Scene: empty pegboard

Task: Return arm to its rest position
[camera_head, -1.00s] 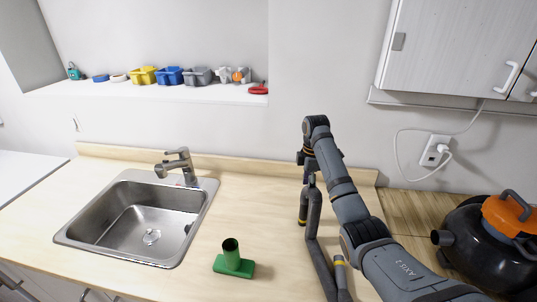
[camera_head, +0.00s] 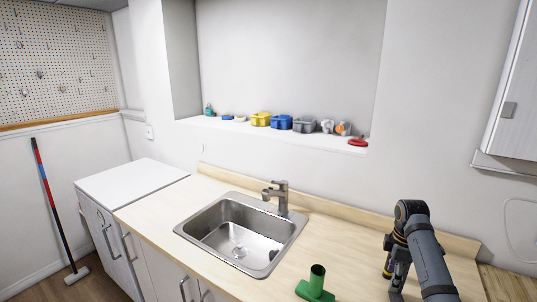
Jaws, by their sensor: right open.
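My right arm comes in from the lower right in the head view. Its grey links bend over at a dark joint, and my right gripper (camera_head: 397,280) hangs down over the right part of the wooden counter (camera_head: 345,250). The gripper is open; I see nothing held in it, though its tips are partly hidden by the arm and the frame edge. My left gripper is not in view.
A green nozzle-like piece (camera_head: 316,284) stands on the counter left of my right gripper. A steel sink (camera_head: 240,235) with a faucet (camera_head: 279,196) is further left. Several small bins, including a blue bin (camera_head: 278,124), line the ledge. A broom (camera_head: 52,205) leans by the pegboard (camera_head: 60,62).

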